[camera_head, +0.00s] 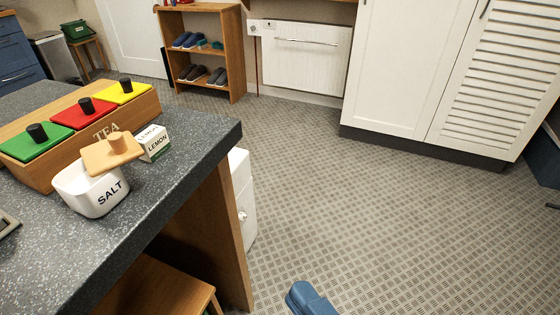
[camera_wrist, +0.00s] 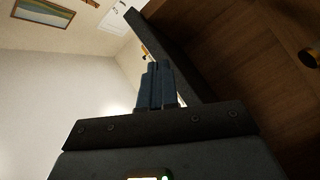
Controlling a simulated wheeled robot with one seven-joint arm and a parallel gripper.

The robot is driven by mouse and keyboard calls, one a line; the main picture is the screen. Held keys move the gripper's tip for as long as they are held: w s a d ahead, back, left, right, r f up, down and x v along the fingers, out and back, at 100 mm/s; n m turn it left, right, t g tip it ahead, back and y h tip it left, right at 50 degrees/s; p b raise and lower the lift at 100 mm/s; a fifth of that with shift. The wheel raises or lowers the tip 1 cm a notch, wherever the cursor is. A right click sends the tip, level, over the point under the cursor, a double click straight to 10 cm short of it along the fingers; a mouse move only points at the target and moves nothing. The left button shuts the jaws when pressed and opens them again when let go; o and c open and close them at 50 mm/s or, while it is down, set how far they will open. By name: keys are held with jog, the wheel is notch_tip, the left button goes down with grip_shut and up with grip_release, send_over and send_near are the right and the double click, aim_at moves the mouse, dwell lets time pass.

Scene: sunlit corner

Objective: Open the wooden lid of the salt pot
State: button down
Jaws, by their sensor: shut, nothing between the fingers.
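The salt pot (camera_head: 93,191) is white with the word SALT on its side and stands on the dark speckled counter. Its wooden lid (camera_head: 108,157), with a round wooden knob, sits tilted over the back of the pot. A gap at the front left shows some of the pot's white inside. My gripper (camera_head: 298,291) shows as blue fingers at the bottom of the head view, well right of the counter and apart from the pot. In the wrist view my gripper (camera_wrist: 156,72) is shut and empty, its blue fingers together. The pot is not visible in the wrist view.
A wooden TEA box (camera_head: 140,107) with green, red and yellow lids stands behind the pot. A small lemon box (camera_head: 153,143) stands close to its right. The counter edge (camera_head: 190,170) lies between pot and gripper. The patterned floor (camera_head: 350,200) is open to the right.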

aim_at(124, 145)
jog(key=a+r+n+g+y+p, duration=0.25)
jog(key=a+r+n+y, duration=0.25)
jog(key=a+r+n, duration=0.6)
jog(key=shift+g, duration=0.45)
jog(key=b+x, duration=0.1)
jog(key=x, duration=0.3)
jog(key=w+b+x, duration=0.1)
jog(key=x, duration=0.3)
jog(key=d+b+x, duration=0.1)
jog(key=b+x, duration=0.1)
jog(key=x, duration=0.2)
jog(key=shift+w+d+r, duration=0.1)
jog(key=shift+w+r, duration=0.2)
jog(key=shift+r, duration=0.1)
jog(key=shift+w, duration=0.6)
jog(key=shift+w+d+f+n+g+y+b, duration=0.15)
jog(key=shift+w+n+g+y+b, duration=0.55)
jog(key=shift+b, duration=1)
jog(key=g+b, duration=0.1)
jog(key=b, duration=0.1)
jog(key=w+n+g+y+b, duration=0.1)
jog(key=g+b, duration=0.1)
jog(key=shift+d+f, duration=0.1)
jog(key=shift+d, duration=0.1)
jog(key=shift+w+r+b, duration=0.25)
jog(key=shift+w+b, duration=0.65)
jog(key=shift+b, duration=0.55)
